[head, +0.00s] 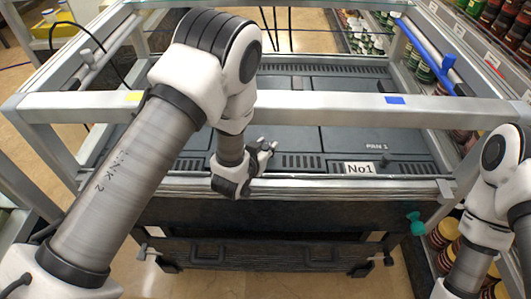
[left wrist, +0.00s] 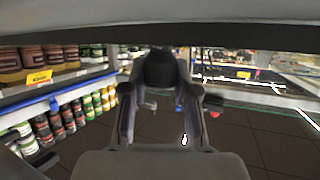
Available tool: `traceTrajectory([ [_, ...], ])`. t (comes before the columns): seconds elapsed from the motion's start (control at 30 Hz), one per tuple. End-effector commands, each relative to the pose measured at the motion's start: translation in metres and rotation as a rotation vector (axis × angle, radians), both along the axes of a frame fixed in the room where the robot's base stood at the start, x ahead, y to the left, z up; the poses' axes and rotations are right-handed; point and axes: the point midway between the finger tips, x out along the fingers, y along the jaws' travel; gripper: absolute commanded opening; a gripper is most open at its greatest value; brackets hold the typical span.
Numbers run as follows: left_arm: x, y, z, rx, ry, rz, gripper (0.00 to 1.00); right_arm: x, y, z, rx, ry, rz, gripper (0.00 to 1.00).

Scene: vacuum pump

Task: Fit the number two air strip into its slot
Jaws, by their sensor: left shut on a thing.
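My left gripper (head: 264,151) is over the front part of the dark pump bed, left of the label "No1" (head: 360,168). In the left wrist view its fingers (left wrist: 161,85) are closed on a dark, rounded piece (left wrist: 160,68). I cannot read a number on this piece or tell if it touches the bed. A slotted dark strip (head: 301,162) runs along the front of the bed and bears the "No1" label. No label for number two is visible. My right arm is at the right edge, its gripper out of view.
A grey metal frame (head: 320,106) crosses over the bed, with a blue mark (head: 396,100) on its front bar. A panel marked "PAN 1" (head: 377,147) lies behind the strip. A teal knob (head: 416,223) sticks out at the front right. Shelves of jars stand at the right.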

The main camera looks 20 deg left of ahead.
Motion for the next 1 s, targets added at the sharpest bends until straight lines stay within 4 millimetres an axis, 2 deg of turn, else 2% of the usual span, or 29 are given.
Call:
traceTrajectory([
  [0.1, -0.001, 0.000, -0.022, -0.001, 0.003, 0.000, 0.00, 0.000, 0.000, -0.001, 0.000, 0.000, 0.000, 0.55],
  [0.17, -0.001, 0.000, -0.028, 0.000, 0.001, 0.000, 0.00, 0.000, 0.000, -0.001, 0.000, 0.000, 0.000, 0.55],
  [0.43, 0.000, 0.000, -0.031, 0.000, 0.000, 0.000, 0.00, 0.000, 0.000, -0.003, 0.000, 0.000, 0.000, 0.55],
  [0.47, -0.001, 0.000, -0.031, 0.000, 0.001, 0.000, 0.36, 0.000, 0.000, -0.002, 0.000, 0.000, 0.000, 0.55],
  [0.5, -0.001, 0.000, -0.031, 0.001, 0.001, 0.000, 0.50, 0.000, 0.000, -0.002, 0.000, 0.000, 0.000, 0.55],
  [0.53, -0.001, 0.000, -0.030, 0.000, 0.001, 0.000, 0.54, 0.000, 0.000, -0.002, 0.000, 0.000, 0.000, 0.55],
  [0.83, -0.001, 0.000, -0.028, 0.000, 0.001, 0.000, 0.54, 0.000, 0.000, 0.000, 0.000, 0.000, 0.000, 0.55],
  [1.0, -0.021, 0.002, -0.021, 0.001, 0.003, 0.000, 0.54, 0.000, 0.000, -0.001, 0.000, 0.000, 0.000, 0.55],
])
